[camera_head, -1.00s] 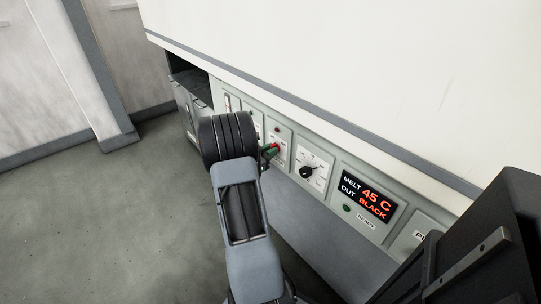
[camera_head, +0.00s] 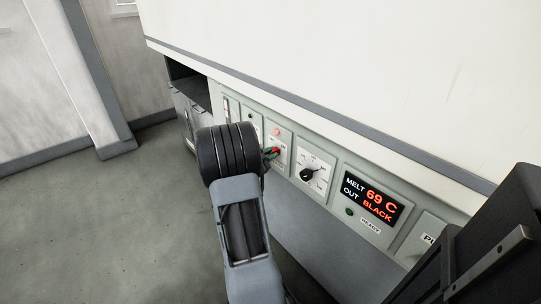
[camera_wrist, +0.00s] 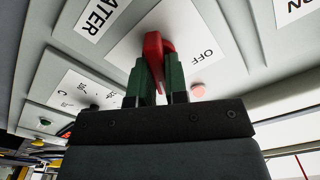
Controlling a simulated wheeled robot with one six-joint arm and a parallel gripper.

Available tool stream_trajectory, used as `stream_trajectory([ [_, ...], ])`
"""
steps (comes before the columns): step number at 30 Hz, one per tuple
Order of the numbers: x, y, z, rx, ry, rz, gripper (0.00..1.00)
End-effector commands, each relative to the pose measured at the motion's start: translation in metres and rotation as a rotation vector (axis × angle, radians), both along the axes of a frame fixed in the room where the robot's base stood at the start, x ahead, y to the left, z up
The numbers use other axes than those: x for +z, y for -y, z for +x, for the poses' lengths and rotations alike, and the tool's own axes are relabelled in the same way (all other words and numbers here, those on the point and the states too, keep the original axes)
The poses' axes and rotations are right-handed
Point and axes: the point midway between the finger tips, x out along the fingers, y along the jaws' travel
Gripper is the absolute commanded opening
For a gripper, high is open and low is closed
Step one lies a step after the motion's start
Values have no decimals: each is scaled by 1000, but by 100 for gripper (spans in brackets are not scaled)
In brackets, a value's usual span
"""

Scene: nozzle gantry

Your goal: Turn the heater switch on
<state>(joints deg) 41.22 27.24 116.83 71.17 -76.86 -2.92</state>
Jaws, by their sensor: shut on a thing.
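The heater switch is a red lever (camera_wrist: 155,46) on a white plate, with "OFF" printed to its right in the wrist view and a label ending "ATER" to the left. My gripper (camera_wrist: 161,82) has green fingers shut on the lever, one on each side. In the head view my gripper (camera_head: 271,153) is at the same panel, and my arm and fingers partly hide the switch. A round lamp (camera_wrist: 197,90) beside the switch glows pink-red; it also shows lit above the gripper in the head view (camera_head: 276,132).
Right of the switch are a black rotary knob (camera_head: 308,175) and a display (camera_head: 372,200) reading "MELT 69 C, OUT BLACK". A green button or lamp (camera_head: 349,212) sits below the display. The panel's overhanging white housing (camera_head: 350,60) is above. Open floor (camera_head: 90,220) lies left.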

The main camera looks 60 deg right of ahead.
Motion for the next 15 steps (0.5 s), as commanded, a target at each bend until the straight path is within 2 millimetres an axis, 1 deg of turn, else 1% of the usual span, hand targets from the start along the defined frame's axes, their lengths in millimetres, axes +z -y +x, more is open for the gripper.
stream_trajectory([
  [7,0,0,-1,-4,3,0,0],
  [8,0,0,-1,-4,3,0,16],
  [15,0,0,0,-2,2,0,39],
])
